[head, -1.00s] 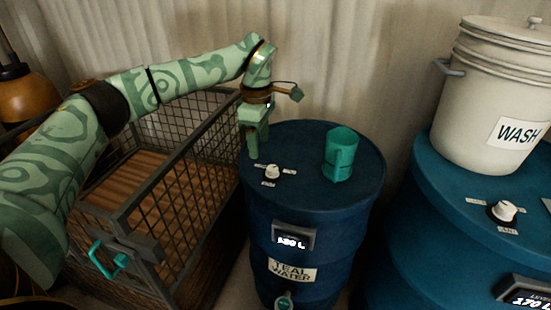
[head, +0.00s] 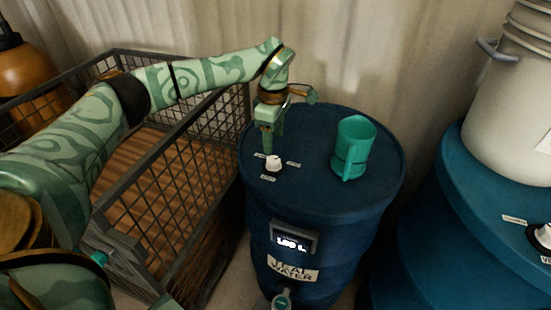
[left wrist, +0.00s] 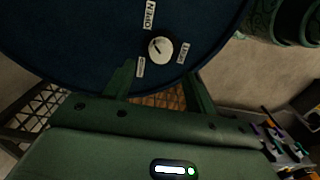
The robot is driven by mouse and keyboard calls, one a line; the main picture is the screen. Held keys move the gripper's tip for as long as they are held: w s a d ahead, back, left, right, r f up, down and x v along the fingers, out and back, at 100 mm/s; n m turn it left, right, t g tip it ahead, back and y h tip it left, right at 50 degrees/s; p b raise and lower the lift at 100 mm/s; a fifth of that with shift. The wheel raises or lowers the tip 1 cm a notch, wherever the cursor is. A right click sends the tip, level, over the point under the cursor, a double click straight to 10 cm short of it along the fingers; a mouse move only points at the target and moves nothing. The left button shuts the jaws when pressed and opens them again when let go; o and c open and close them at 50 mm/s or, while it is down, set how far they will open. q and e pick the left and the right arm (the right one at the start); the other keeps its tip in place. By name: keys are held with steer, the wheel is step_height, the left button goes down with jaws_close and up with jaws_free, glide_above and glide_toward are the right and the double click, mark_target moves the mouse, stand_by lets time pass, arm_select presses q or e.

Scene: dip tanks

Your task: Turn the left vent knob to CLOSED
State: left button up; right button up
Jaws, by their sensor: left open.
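The left vent knob (head: 273,163) is a small white knob on the lid of the dark blue drum (head: 305,195) labelled TEAL WATER. It also shows in the left wrist view (left wrist: 160,47), with small white labels around it. My left gripper (head: 268,147) is open and empty, pointing down just behind the knob. In the left wrist view its fingers (left wrist: 157,78) are apart, with the knob beyond them, not visibly touched.
A teal mug (head: 354,145) stands on the same lid, right of the knob. A wire-mesh crate (head: 190,205) stands left of the drum. A second blue drum (head: 450,215) at the right carries a pale bucket (head: 510,120) and another white knob (head: 543,235).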

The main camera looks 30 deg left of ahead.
mark_target(274, 159)
arm_select(q)
step_height(274, 159, down, 7)
steer(key=shift+b, duration=0.8)
steer(key=c, duration=1)
